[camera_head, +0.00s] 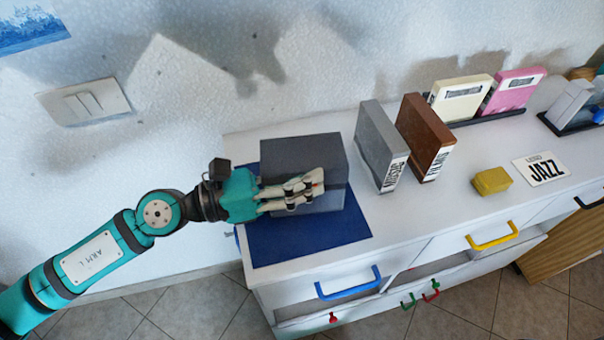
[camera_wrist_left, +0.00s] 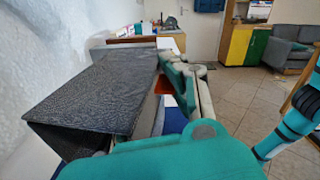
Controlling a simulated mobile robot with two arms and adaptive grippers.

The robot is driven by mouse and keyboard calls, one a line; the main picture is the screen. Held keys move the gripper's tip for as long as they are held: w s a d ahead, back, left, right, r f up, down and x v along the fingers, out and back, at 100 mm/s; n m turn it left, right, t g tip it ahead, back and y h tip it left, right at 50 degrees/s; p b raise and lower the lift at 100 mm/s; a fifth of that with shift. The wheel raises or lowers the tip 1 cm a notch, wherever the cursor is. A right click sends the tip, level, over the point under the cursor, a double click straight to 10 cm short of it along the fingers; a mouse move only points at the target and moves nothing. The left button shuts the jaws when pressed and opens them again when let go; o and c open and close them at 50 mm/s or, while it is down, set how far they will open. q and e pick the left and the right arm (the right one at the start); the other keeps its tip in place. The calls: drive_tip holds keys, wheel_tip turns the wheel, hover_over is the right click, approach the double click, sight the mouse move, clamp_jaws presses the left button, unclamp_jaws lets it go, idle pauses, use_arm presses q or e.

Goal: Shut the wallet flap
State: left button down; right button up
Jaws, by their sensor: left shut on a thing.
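The wallet (camera_head: 302,151) is a dark grey box-like case on a blue mat (camera_head: 300,243) at the left end of the white cabinet top. In the left wrist view its broad dark panel (camera_wrist_left: 100,88) fills the left side, tilted, with a darker space under its near edge. I cannot tell exactly how far the flap is open. My left gripper (camera_head: 318,187) reaches in from the left across the front of the wallet, its pale fingers shut on it. In the left wrist view the fingers (camera_wrist_left: 203,82) lie along its right side. The exact contact is hidden. My right gripper is out of view.
A grey case (camera_head: 375,150) and a brown case (camera_head: 425,138) stand upright to the right of the wallet. Cream (camera_head: 460,98) and pink (camera_head: 513,92) cases stand behind. Drawers have coloured handles below.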

use_arm(q)
drive_tip(key=shift+s+f, duration=0.1)
drive_tip(key=shift+f, duration=0.6)
drive_tip(key=c, duration=1.7)
unclamp_jaws()
drive_tip(key=o, duration=0.5)
drive_tip(key=shift+a+r, duration=0.1)
drive_tip(key=shift+a, duration=0.05)
drive_tip(key=shift+c, duration=0.2)
drive_tip(key=shift+r, duration=0.15)
drive_tip(key=shift+r, duration=0.1)
drive_tip(key=shift+a, duration=0.2)
drive_tip(key=a, duration=0.3)
drive_tip(key=s+a, duration=0.1)
drive_tip(key=a, duration=0.3)
drive_tip(key=s+a, duration=0.1)
drive_tip(key=a, duration=0.3)
drive_tip(key=shift+a, duration=0.2)
